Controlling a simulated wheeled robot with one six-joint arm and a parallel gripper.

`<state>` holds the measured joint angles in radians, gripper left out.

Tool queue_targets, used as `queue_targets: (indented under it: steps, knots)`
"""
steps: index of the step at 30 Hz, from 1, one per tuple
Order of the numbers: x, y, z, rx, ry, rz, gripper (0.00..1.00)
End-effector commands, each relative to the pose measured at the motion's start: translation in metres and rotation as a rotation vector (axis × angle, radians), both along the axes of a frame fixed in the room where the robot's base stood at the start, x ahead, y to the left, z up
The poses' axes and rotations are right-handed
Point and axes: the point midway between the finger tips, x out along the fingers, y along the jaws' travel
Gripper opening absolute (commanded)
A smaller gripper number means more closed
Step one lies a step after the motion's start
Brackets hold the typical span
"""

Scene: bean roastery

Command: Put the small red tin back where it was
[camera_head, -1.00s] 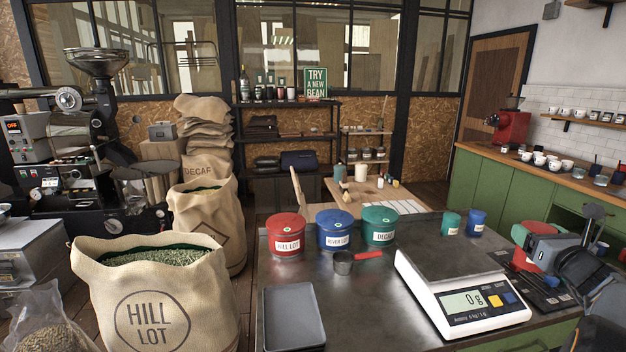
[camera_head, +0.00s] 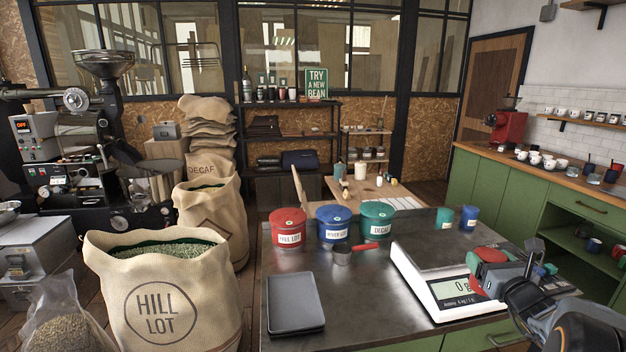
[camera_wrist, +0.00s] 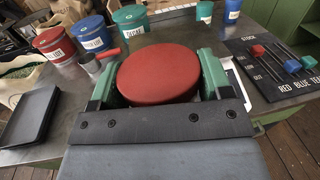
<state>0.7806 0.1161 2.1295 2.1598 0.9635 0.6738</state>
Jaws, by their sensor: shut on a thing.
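The small red tin (camera_head: 489,255) is in my gripper (camera_head: 496,258), held above the right part of the white scale (camera_head: 431,301). In the wrist view, the tin's round red top (camera_wrist: 158,74) fills the space between the two green fingers. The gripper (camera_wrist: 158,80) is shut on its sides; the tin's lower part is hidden. A small teal tin (camera_head: 445,218) and a small blue tin (camera_head: 468,217) stand side by side at the table's back right. The scale's display is partly covered by my gripper; a 0 shows.
Large red (camera_head: 288,230), blue (camera_head: 333,224) and green (camera_head: 377,218) tins stand in a row at the back. A metal scoop (camera_head: 342,254) and a dark tray (camera_head: 295,302) lie in front. A black stock board with coloured sliders (camera_wrist: 280,58) lies at right.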

Motion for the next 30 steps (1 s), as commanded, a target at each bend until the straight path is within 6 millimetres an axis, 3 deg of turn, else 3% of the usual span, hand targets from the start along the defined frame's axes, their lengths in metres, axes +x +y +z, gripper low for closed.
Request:
queue_targets:
  steps: [7,12,15,21,30]
  knots:
    - [0.019,0.093,-0.065,0.009,0.009,0.071,0.38]
    - [0.018,0.165,-0.107,0.005,0.009,0.147,0.38]
    - [0.016,0.198,-0.123,0.002,0.005,0.198,0.38]
    - [0.015,0.242,-0.135,0.000,0.000,0.292,0.38]
    - [0.015,0.258,-0.136,0.000,-0.002,0.330,0.38]
